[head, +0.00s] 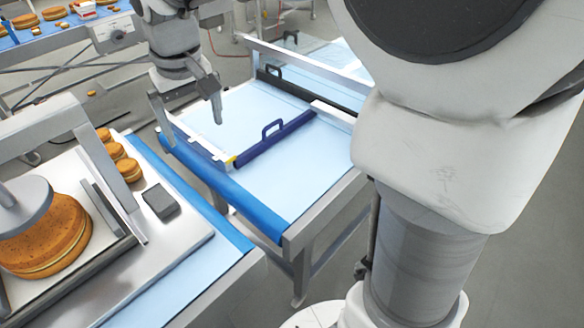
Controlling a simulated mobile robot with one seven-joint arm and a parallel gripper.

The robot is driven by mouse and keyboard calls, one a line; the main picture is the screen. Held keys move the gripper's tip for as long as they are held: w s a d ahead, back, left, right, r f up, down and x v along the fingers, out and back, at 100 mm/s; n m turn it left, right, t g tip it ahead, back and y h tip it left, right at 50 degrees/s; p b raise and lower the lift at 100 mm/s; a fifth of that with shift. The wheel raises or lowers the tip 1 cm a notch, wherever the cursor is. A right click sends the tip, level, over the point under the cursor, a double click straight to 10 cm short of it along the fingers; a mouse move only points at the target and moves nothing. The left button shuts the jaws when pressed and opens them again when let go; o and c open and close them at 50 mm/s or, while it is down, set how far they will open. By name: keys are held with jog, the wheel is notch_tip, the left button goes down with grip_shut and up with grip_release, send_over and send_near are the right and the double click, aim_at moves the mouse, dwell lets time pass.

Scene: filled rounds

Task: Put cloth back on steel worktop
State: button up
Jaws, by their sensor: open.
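My gripper (193,128) hangs over the left part of a light-blue-topped table, seen from behind. It looks open, with one finger at each side, and I see nothing held between them. The steel worktop (178,236) is at lower left, with a bright metal surface. A small dark grey block-like item (160,202) lies flat on it near its right edge; I cannot tell whether this is the folded cloth. No other cloth is clearly visible, and the surface behind my gripper is partly hidden.
A blue bar with a handle (275,138) crosses the light-blue table (270,190); a dark handled bar (310,90) lies farther back. Round filled cakes (128,169) and a press (20,205) stand at left. My arm blocks the right side.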

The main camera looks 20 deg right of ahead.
jog(key=s+d+m+t, duration=0.1)
jog(key=s+d, duration=0.5)
jog(key=s, duration=0.3)
jog(key=s+d+m+t, duration=0.2)
jog(key=s+d, duration=0.4)
jog(key=s, duration=0.3)
jog(key=shift+s+f, duration=0.25)
jog(key=shift+s, duration=0.05)
jog(key=shift+c, duration=0.2)
